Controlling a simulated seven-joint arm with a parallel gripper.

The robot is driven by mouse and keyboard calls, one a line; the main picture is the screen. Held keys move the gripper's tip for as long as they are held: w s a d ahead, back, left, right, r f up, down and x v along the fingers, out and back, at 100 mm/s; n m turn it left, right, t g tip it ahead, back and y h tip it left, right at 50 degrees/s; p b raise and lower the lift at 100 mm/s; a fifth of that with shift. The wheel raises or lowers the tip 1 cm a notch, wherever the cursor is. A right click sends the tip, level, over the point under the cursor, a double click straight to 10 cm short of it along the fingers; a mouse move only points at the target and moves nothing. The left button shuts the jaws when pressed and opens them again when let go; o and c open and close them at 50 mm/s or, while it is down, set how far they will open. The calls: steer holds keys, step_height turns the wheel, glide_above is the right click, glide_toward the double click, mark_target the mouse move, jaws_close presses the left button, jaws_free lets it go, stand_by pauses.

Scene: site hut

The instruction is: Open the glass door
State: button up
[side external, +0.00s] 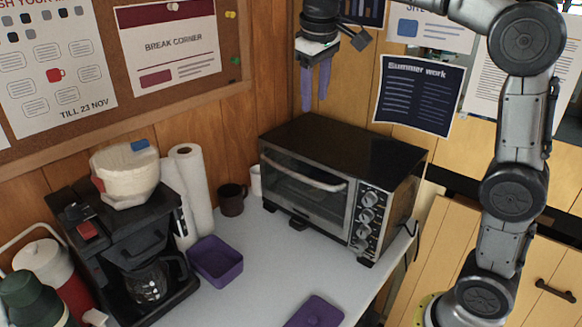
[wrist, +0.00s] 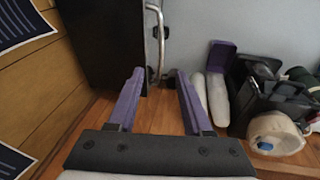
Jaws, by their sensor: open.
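The glass door (side external: 298,192) is the front of a black and silver toaster oven on the counter. It looks shut, with a curved metal handle (side external: 310,175) along its upper edge. My gripper (side external: 315,100) points down above the back left of the oven, apart from it, with its two purple fingers spread and nothing between them. In the wrist view my gripper (wrist: 154,78) shows both fingers apart, with the oven's black top (wrist: 100,42) beyond them and the handle (wrist: 157,30) beyond the gap. The glass itself is hardly visible there.
A brown mug (side external: 231,200), paper towel rolls (side external: 193,190) and a black coffee maker (side external: 125,245) stand left of the oven. An open purple box (side external: 216,262) and a purple lid (side external: 315,312) lie on the counter. Counter (side external: 285,255) before the door is mostly clear.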

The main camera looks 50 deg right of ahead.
steer(key=w+f+g, duration=0.1)
steer(key=w+f, duration=0.5)
steer(key=w, duration=0.2)
steer(key=g, duration=0.1)
glide_toward(292, 172)
steer(key=x, duration=0.8)
steer(key=shift+f, duration=0.1)
jaws_close()
stand_by(0.8)
